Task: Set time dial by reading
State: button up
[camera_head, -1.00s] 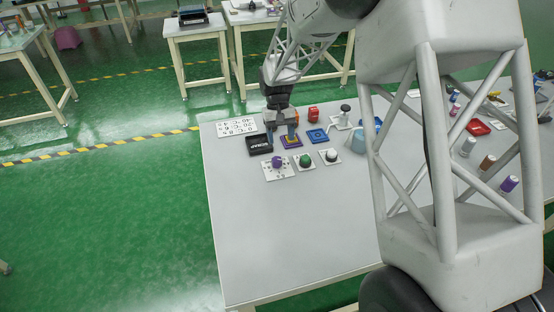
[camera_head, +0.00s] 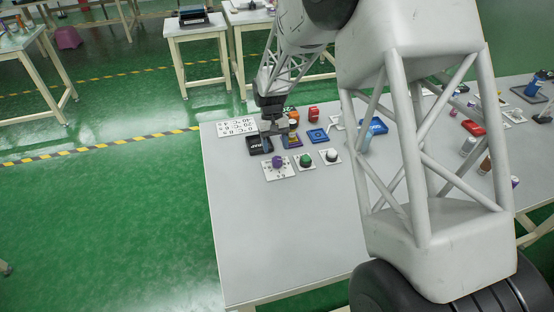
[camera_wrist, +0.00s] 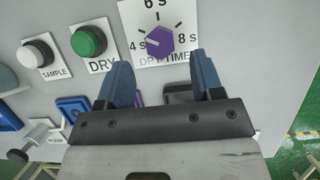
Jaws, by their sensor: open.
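The time dial is a purple knob (camera_head: 277,161) on a white plate (camera_head: 291,174) near the front of the table items. In the wrist view the purple knob (camera_wrist: 160,40) is labelled DRY TIME, with 4 S to its left, 6 S beyond it and 8 S to its right. A small pale mark on the knob sits toward the 4 S side. My gripper (camera_head: 273,130) is open and above the table, behind the dial in the head view. Its blue fingers (camera_wrist: 158,60) are apart with nothing between them. A white card (camera_head: 237,126) lists temperatures and seconds.
A green button (camera_head: 305,160) and a white button (camera_head: 331,155) sit right of the dial. A black box (camera_head: 258,145), a purple-edged square (camera_head: 292,141), a blue square (camera_head: 317,136) and a red object (camera_head: 313,114) lie behind. The table front is clear.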

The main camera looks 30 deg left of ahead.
aim_at(277, 159)
jog(key=shift+x, duration=2.75)
jog(key=c, duration=0.9)
jog(key=shift+c, duration=0.2)
jog(key=shift+m, duration=0.4)
jog(key=m+y, duration=0.1)
jog(key=m, duration=0.1)
jog(key=m+g+y, duration=0.1)
jog(key=m, duration=0.2)
jog(key=m+y, duration=0.2)
jog(key=m, duration=0.4)
